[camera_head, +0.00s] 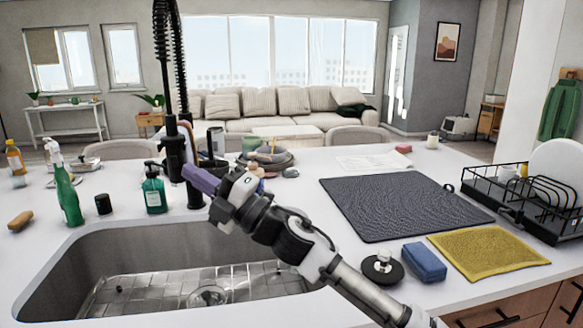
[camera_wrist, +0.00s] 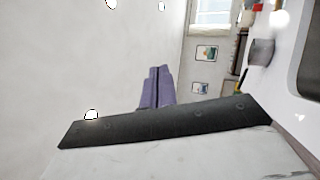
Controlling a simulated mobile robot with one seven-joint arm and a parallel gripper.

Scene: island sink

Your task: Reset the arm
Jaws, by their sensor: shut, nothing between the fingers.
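My arm reaches from the lower right of the head view over the right part of the sink. My gripper (camera_head: 200,180) has purple fingers pointing left and slightly up, in front of the black faucet (camera_head: 172,120). I cannot tell whether they touch it. In the wrist view the two purple fingers (camera_wrist: 157,88) are side by side and shut, with nothing between them. The view there is turned sideways, with pale wall and framed pictures behind the fingers.
The steel sink (camera_head: 95,250) lies below my arm. A green soap bottle (camera_head: 154,190) and a green spray bottle (camera_head: 67,195) stand left. Right are a dark mat (camera_head: 395,205), blue sponge (camera_head: 424,262), yellow cloth (camera_head: 486,252) and black dish rack (camera_head: 510,200).

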